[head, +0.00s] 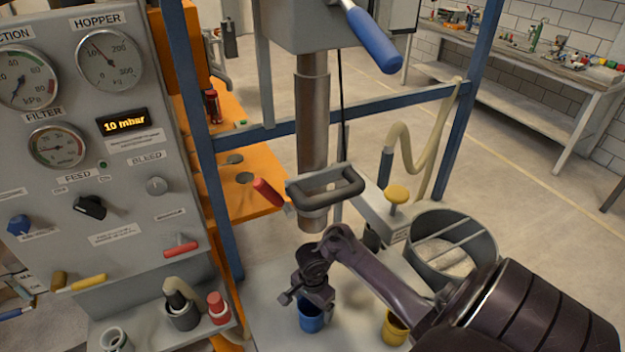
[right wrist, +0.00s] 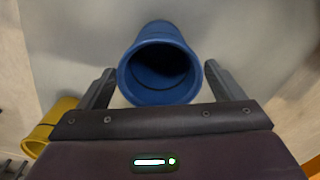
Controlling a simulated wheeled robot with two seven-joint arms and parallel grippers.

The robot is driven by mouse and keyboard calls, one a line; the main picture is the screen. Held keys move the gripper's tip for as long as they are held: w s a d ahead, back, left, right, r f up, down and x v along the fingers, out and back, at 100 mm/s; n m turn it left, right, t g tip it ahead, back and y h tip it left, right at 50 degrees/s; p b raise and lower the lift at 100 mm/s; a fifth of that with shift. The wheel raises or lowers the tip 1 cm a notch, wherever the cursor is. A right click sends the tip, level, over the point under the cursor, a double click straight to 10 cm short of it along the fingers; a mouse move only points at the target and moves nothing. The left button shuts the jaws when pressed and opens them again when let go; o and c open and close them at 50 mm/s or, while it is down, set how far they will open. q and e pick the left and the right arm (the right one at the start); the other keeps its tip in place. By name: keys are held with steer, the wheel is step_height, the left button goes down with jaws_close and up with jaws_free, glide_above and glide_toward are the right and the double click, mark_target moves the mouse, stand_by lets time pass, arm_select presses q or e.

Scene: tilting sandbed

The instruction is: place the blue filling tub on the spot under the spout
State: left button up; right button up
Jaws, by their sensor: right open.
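The blue filling tub (head: 311,319) stands on the grey table below the spout, partly covered by my right gripper (head: 312,292). In the right wrist view the tub (right wrist: 160,88) shows its open, dark mouth between the two fingers of my right gripper (right wrist: 158,78). The fingers are apart, with a gap on each side of the tub. The metal spout pipe (head: 312,120) hangs down behind my gripper, with its lower end above the table. I cannot make out the marked spot under it. My left gripper is not in view.
A yellow tub (head: 394,329) stands right of the blue one, partly behind my arm; it also shows in the right wrist view (right wrist: 52,122). A grey bin (head: 452,228) with pale sand stands at the right. A gauge panel (head: 95,120) and blue frame posts (head: 205,150) bound the left.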

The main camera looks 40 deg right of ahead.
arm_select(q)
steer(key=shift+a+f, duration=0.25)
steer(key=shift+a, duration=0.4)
arm_select(e)
step_height(320, 180, up, 8)
stand_by(0.3)
steer(key=shift+f, duration=0.1)
stand_by(0.5)
